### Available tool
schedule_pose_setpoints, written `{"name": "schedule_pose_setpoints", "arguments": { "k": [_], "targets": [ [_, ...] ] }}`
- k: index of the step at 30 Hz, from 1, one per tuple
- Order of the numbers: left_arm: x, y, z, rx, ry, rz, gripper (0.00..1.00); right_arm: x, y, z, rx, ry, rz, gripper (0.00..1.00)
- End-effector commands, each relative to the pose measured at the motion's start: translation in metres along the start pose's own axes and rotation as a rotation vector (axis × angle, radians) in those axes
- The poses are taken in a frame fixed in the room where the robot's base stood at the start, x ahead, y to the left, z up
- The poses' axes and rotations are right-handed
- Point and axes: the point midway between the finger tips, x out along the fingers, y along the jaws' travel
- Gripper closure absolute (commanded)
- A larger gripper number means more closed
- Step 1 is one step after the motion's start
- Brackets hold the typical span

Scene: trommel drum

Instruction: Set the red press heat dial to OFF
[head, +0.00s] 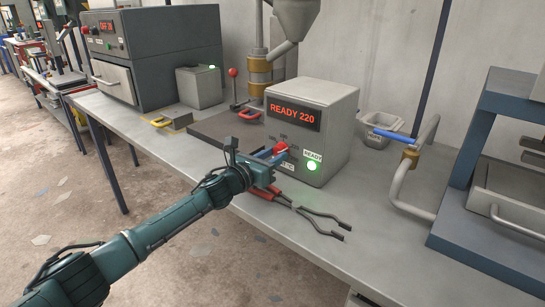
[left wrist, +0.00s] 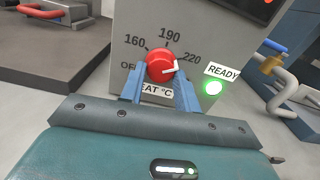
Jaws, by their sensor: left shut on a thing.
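The red heat dial (left wrist: 161,66) is on the front of a grey control box (head: 325,105). In the left wrist view its white pointer is turned to the right, towards the 220 mark, and the OFF mark at its left is partly covered. The box's display (head: 293,114) reads READY 220, and a green READY lamp (head: 312,167) is lit. In the head view the dial (head: 281,147) is partly hidden by my left gripper (head: 276,153). My left gripper's blue fingers (left wrist: 160,85) are shut on the dial, one on each side. My right gripper is out of view.
Red-handled tongs (head: 300,209) lie on the bench in front of the box. A dark plate (head: 225,127) with a red-handled clamp lies left of it. A larger oven-like unit (head: 150,55) stands further left.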

Motion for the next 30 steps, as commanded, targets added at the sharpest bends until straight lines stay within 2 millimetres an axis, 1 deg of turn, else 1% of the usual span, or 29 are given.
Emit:
{"name": "schedule_pose_setpoints", "arguments": {
  "k": [1, 6, 11, 17, 23, 30],
  "targets": [
    [-0.0002, 0.0000, -0.0002, 0.000, 0.000, 0.000, 0.77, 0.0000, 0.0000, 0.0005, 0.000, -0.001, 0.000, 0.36],
    [-0.0002, 0.0000, -0.0003, 0.000, 0.000, 0.000, 0.91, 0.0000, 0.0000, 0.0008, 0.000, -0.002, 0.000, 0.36],
    [-0.0002, -0.0001, -0.0002, -0.009, 0.000, 0.000, 0.91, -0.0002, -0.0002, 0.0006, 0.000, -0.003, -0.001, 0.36],
    [-0.0002, -0.0005, 0.0001, -0.075, 0.001, 0.000, 0.91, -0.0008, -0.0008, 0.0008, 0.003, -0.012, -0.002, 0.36],
    [-0.0004, -0.0009, 0.0004, -0.208, 0.001, 0.000, 0.91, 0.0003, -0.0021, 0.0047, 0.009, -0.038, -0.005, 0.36],
    [-0.0002, -0.0016, 0.0006, -0.389, 0.002, 0.000, 0.91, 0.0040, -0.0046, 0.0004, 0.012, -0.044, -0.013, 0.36]
  ]
}}
